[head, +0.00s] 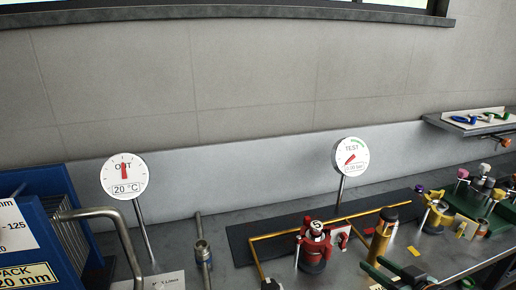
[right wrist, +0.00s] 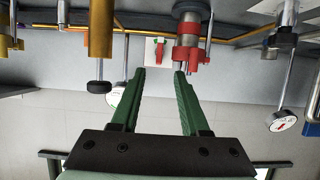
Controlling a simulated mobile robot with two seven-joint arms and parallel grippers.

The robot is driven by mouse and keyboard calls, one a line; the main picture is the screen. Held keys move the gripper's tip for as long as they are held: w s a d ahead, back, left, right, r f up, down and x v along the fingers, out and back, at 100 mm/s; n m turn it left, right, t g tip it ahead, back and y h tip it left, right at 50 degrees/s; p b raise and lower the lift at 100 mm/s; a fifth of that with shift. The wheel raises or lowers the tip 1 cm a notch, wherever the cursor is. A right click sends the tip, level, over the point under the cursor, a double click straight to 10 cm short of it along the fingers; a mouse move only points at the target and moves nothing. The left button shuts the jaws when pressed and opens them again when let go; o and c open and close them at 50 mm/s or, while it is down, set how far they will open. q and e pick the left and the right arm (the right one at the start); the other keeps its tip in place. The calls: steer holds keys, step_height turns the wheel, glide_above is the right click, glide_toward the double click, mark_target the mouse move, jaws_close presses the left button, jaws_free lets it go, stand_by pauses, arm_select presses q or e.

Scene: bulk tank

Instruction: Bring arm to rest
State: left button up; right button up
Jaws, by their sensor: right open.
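My right gripper (head: 388,265) shows at the bottom edge of the head view, its green fingers low in front of the bench. In the right wrist view the two green fingers (right wrist: 159,74) stand apart with nothing held between them. A red clamp fitting (right wrist: 188,55) appears just beyond the right-hand fingertip there; I cannot tell whether they touch. In the head view this red-handled fitting (head: 315,245) stands to the left of the gripper. My left gripper is not in view.
A TEST gauge (head: 351,155) and a 20 °C gauge (head: 124,176) stand on thin posts. A brass cylinder (head: 381,240) and yellow pipe (head: 283,234) are close to the right gripper. A blue rack (head: 40,190) is at left, colourful fittings (head: 480,190) at right. The space above the bench is open.

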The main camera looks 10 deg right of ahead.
steer(key=s+a+f+n+g, duration=0.1)
steer(key=s+a+f+g, duration=0.5)
steer(key=s, duration=0.4)
steer(key=s+a+f+g, duration=0.4)
steer(key=s+a+f, duration=0.4)
steer(key=s, duration=0.1)
steer(key=w+a+f+t, duration=0.2)
steer(key=f+t, duration=0.1)
steer(key=f, duration=0.2)
steer(key=w+a+f+t+y, duration=0.1)
steer(key=w+a+f+t, duration=0.1)
steer(key=f, duration=0.3)
steer(key=shift+w+a+f+t, duration=0.15)
steer(key=shift+a+f+t, duration=0.15)
steer(key=shift+f+t, duration=0.1)
